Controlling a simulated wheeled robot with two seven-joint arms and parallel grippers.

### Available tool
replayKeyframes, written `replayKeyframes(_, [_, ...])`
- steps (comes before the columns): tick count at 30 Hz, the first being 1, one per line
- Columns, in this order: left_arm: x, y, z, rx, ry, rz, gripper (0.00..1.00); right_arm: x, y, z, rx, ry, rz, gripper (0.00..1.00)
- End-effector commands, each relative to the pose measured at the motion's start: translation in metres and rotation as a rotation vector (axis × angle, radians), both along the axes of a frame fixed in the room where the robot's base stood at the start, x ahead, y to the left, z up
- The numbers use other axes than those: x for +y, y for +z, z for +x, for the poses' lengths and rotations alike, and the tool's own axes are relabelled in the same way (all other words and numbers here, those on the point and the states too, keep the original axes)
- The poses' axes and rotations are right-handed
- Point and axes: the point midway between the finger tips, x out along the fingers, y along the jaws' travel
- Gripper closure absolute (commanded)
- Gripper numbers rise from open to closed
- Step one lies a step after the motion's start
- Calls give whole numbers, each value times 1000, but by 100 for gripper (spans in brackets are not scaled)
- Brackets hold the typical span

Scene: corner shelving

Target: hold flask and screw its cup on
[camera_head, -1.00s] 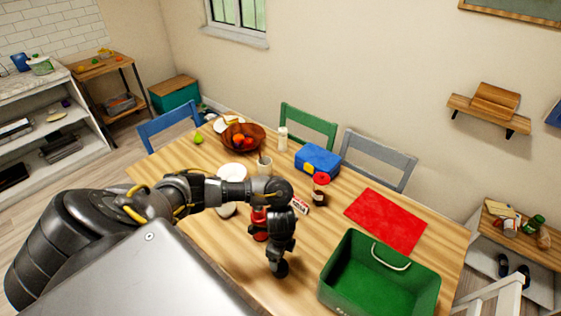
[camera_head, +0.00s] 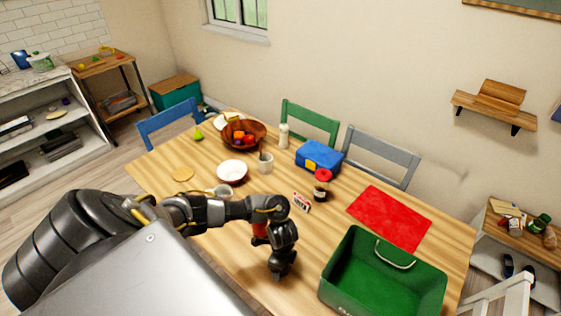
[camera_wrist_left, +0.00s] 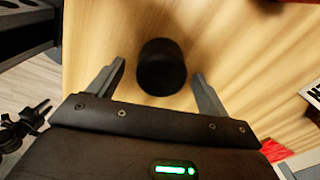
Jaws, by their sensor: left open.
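A red object (camera_head: 260,231), which looks like the flask, stands on the table in the head view, mostly hidden behind my left arm. In the left wrist view a dark round cylinder (camera_wrist_left: 161,67), perhaps the cup, is between the spread fingers of my left gripper (camera_wrist_left: 158,73), with gaps on both sides. In the head view my left gripper (camera_head: 281,270) points down low over the near part of the table, and the cylinder cannot be made out there. My left gripper is open and empty. My right gripper is not in view.
A green crate (camera_head: 338,290) stands to the right of my gripper, with a red mat (camera_head: 390,217) behind it. A small box (camera_head: 301,202), a red-lidded jar (camera_head: 322,186), a blue lunch box (camera_head: 318,157), a bowl (camera_head: 232,172) and a mug (camera_head: 222,191) are farther back.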

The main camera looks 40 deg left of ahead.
Motion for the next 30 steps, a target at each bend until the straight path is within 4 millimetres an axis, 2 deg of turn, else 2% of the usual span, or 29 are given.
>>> replayKeyframes(4, [0,-12,0,0,1,1,22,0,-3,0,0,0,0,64])
replayKeyframes(15, [0,-13,0,-1,0,0,23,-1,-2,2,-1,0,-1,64])
replayKeyframes(26, [0,-13,0,-1,0,0,70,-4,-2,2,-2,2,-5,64])
replayKeyframes(30, [0,-12,0,-1,0,0,70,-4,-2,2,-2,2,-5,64])
